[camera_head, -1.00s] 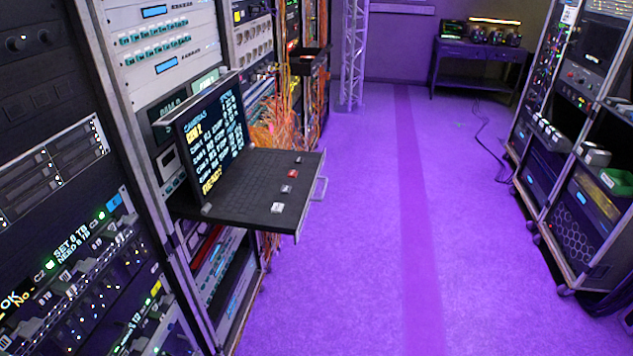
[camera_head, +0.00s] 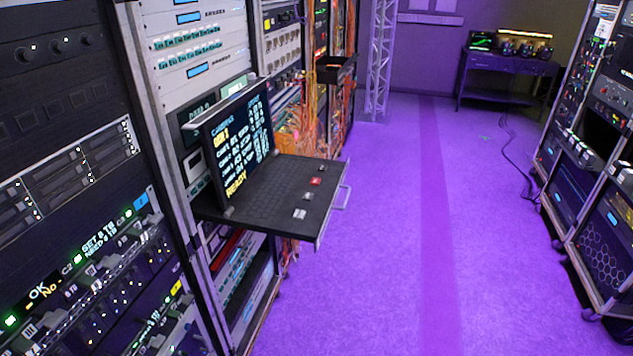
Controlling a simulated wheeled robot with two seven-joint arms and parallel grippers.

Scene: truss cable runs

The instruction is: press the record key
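A pull-out console drawer (camera_head: 262,188) extends from the left rack, with a raised screen (camera_head: 240,141) behind its dark keyboard. The screen shows a camera list and the word READY in yellow. Along the drawer's right side sit several small keys: a red key (camera_head: 315,181), a white key (camera_head: 300,214), a grey key (camera_head: 308,197) and a dark one further back. Any lettering on the keys is too small to read, but the red one stands out. Neither of my grippers is in view.
Tall equipment racks (camera_head: 62,152) line the left side, and more racks (camera_head: 590,215) stand on the right. The purple floor (camera_head: 400,240) between them is clear. A small table (camera_head: 505,72) with devices and a truss post (camera_head: 380,60) stand at the back.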

